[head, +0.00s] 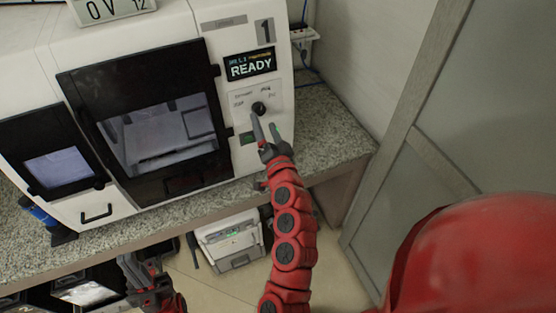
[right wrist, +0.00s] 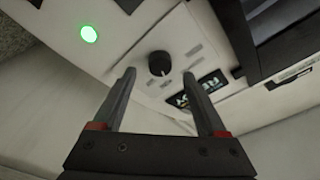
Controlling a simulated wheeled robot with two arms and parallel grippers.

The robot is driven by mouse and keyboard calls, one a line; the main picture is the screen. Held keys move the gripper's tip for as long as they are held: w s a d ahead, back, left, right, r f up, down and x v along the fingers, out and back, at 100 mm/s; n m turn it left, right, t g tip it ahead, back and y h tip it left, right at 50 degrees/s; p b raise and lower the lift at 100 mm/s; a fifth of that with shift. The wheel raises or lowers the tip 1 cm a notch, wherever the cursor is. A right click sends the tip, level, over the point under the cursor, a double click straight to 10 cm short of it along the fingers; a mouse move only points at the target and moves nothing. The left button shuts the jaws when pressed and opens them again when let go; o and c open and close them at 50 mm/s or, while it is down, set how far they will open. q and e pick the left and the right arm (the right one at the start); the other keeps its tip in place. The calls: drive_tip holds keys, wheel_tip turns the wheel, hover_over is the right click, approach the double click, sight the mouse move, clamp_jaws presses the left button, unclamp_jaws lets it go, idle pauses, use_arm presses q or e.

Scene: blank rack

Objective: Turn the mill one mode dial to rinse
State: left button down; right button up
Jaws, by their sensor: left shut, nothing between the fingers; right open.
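The mill (head: 150,110) is a white machine marked 1 with a screen reading READY (head: 249,65). Its black round mode dial (head: 259,108) sits on a light panel below the screen, with small labels around it too small to read. My right gripper (head: 263,122) is open just in front of the dial. In the right wrist view the dial (right wrist: 159,63) shows beyond and between the open fingers (right wrist: 160,85), apart from both. My left gripper (head: 135,275) is shut and empty, low at the left near the counter's front edge.
A green lit button (right wrist: 89,35) is near the dial. A speckled counter (head: 335,140) bears the mill. A dark window door (head: 150,120) and a smaller screen (head: 55,165) are left of the panel. A grey door (head: 460,130) stands at right.

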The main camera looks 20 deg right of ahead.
drive_tip(key=s+a+f+p, duration=0.1)
drive_tip(key=s+p, duration=0.3)
drive_tip(key=s, duration=0.9)
drive_tip(key=shift+s+p, duration=0.35)
